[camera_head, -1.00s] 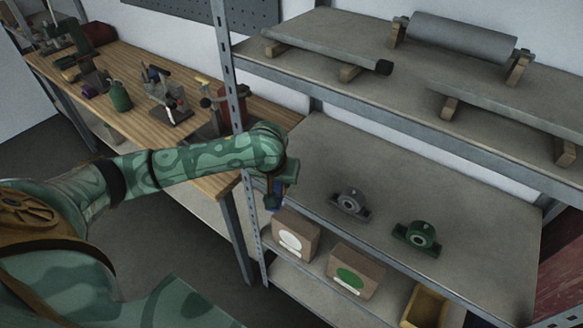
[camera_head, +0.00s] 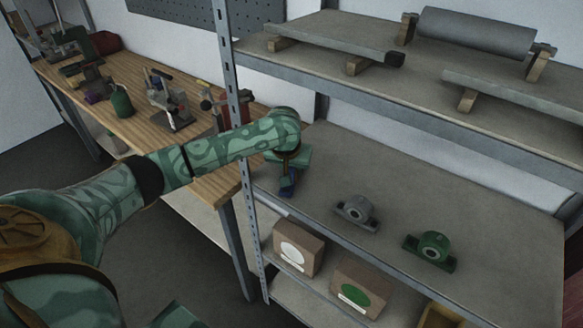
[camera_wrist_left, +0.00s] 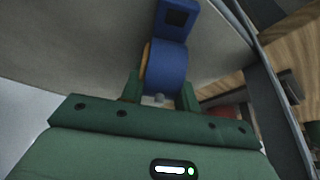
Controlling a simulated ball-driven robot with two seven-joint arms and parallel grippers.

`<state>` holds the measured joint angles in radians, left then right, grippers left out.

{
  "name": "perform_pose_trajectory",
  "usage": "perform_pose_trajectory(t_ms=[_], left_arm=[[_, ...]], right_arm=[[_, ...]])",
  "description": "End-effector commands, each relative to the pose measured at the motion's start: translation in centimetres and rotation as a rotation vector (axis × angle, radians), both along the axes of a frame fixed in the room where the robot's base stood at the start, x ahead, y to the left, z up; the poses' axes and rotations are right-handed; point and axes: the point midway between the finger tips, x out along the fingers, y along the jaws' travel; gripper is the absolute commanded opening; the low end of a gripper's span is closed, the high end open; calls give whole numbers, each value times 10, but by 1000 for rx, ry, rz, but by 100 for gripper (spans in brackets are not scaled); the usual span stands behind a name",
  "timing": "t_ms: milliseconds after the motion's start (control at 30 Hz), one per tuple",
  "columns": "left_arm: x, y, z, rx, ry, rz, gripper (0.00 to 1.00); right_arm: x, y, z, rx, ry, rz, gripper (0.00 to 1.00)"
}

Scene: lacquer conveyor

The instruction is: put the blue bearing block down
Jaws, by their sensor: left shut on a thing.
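The blue bearing block (camera_wrist_left: 168,65) is in my left gripper (camera_wrist_left: 160,98), whose green fingers are shut on it in the left wrist view. In the head view the blue bearing block (camera_head: 288,184) shows below my left gripper (camera_head: 289,168), over the left end of the middle shelf (camera_head: 420,190). I cannot tell whether it touches the shelf. A grey bearing block (camera_head: 356,212) and a green bearing block (camera_head: 431,249) stand on that shelf to the right. My right gripper is not in view.
A shelf post (camera_head: 232,100) stands just left of my left gripper. The upper shelf (camera_head: 340,62) holds a grey roller (camera_head: 476,33) and plates. Two boxes, one with a white spot (camera_head: 297,250) and one with a green spot (camera_head: 357,288), are below. A cluttered wooden bench (camera_head: 140,110) is at left.

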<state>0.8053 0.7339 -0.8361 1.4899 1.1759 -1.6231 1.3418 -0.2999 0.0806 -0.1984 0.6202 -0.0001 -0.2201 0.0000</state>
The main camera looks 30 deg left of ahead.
Motion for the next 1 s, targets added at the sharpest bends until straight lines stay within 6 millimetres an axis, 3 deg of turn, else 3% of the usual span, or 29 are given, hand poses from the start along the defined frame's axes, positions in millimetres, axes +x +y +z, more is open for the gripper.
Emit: perform_pose_trajectory(t_ms=[67,100,167,467,800,1000], left_arm=[[0,0,0,0,-1,1,0],[0,0,-1,0,-1,1,39],[0,0,-1,0,0,1,53],[0,0,0,0,-1,0,53],[-20,-7,57,-1,-2,-1,53],[-27,-9,71,0,0,0,53]], right_arm=[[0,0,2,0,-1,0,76],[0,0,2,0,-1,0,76],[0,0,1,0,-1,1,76],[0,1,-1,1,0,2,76],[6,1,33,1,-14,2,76],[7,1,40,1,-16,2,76]])
